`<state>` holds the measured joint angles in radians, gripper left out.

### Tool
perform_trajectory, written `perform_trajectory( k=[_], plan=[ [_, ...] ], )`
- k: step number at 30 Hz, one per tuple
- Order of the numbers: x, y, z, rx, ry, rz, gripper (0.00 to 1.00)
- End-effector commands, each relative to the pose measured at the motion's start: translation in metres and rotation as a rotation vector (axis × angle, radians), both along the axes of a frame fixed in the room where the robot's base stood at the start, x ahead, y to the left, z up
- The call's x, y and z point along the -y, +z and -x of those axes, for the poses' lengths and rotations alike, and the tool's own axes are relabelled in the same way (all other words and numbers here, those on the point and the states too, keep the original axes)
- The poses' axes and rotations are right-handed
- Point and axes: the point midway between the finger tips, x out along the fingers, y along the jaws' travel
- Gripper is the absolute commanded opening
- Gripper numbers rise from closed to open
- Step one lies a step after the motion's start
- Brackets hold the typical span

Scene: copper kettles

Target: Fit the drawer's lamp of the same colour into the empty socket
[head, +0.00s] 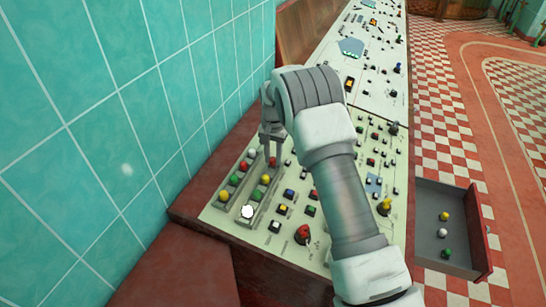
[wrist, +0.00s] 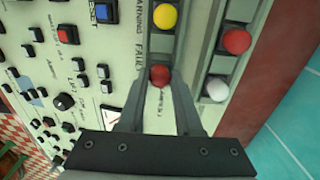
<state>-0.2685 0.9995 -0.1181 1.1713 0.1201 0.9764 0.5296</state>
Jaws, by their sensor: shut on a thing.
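My gripper (head: 272,148) is over the far end of the right lamp strip (head: 236,222) on the console. In the wrist view its fingers are on both sides of a red lamp (wrist: 160,76), shut on it. That lamp also shows below the fingers in the head view (head: 272,162). It is at the strip's end, in line with a yellow lamp (wrist: 165,16); I cannot tell whether it is fully seated. I see no empty socket clearly. The open drawer (head: 430,205) holds a yellow lamp (head: 444,216), a white lamp (head: 442,233) and a green lamp (head: 446,253).
The left strip holds white (head: 252,153), red (head: 244,166), green (head: 233,180) and yellow (head: 223,196) lamps. The tiled wall (head: 120,110) stands close on the left. Buttons and knobs, including a red knob (head: 303,232), crowd the console. The drawer sticks out over the checkered floor.

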Motion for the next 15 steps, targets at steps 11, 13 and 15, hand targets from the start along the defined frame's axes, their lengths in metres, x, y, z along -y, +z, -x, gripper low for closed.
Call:
perform_trajectory(
  k=[11, 13, 15],
  plan=[
    [0.0, -0.0035, 0.0, 0.0, 0.0, 0.0, 0.0],
    [0.0, -0.0046, -0.0001, 0.0, 0.0, 0.0, 0.0],
    [-0.0001, -0.0057, 0.0, 0.0, 0.0, 0.0, 0.0]
  ],
)
